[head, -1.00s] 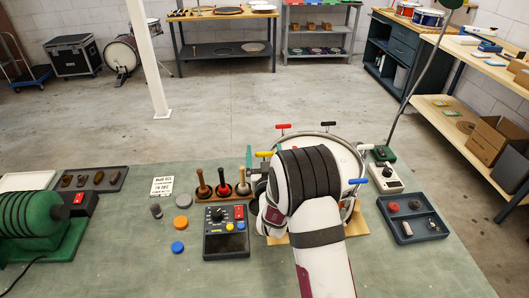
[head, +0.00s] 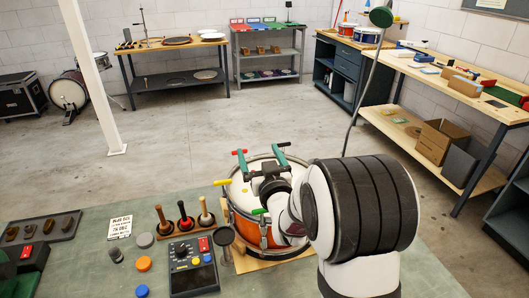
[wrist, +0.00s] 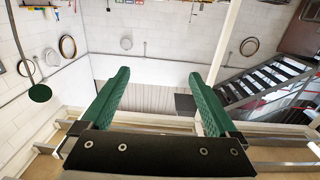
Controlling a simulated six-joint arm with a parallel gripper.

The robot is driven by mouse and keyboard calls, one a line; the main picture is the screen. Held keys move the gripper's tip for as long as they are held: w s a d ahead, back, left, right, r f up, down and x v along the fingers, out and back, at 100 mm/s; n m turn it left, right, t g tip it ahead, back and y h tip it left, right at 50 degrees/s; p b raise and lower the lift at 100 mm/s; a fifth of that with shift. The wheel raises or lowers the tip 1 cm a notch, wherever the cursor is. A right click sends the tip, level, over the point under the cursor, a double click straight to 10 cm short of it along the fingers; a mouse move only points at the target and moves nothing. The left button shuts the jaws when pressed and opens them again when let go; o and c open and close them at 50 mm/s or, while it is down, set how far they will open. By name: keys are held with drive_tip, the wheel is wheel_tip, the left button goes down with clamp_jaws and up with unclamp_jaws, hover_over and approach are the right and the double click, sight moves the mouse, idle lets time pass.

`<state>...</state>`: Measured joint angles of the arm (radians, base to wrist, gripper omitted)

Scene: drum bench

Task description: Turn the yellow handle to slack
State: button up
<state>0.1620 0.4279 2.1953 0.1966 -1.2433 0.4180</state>
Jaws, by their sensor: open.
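The drum (head: 240,196) has an orange shell and pale head. It stands on a wooden board on the bench, with coloured handles around its rim. The yellow handle (head: 222,183) is at the rim's left side. My gripper (head: 259,152) is above the drum's far part, right of and beyond the yellow handle and apart from it. Its green fingers are spread and empty, also in the wrist view (wrist: 158,75), which faces the far wall and shows no drum. My arm hides the drum's right side.
A red handle (head: 225,153) and a green handle (head: 259,211) sit at the rim on either side of the yellow one. Left of the drum stand several wooden-handled tools (head: 184,217) and a dark control box (head: 193,265). A lamp on a thin pole (head: 381,17) rises behind my arm.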

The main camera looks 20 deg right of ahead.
drive_tip(key=shift+s+d+r, duration=0.35)
drive_tip(key=shift+d+r, duration=0.1)
drive_tip(key=shift+d, duration=0.2)
drive_tip(key=g, duration=0.5)
approach(222, 181)
drive_tip(key=shift+t, duration=0.3)
drive_tip(key=x, duration=1.3)
drive_tip(key=shift+w+d+f, duration=0.1)
drive_tip(key=shift+f, duration=0.45)
drive_tip(key=c, duration=1.4)
drive_tip(key=shift+a+n+y, duration=0.2)
drive_tip(key=shift+n+y, duration=0.6)
drive_tip(key=shift+y, duration=0.2)
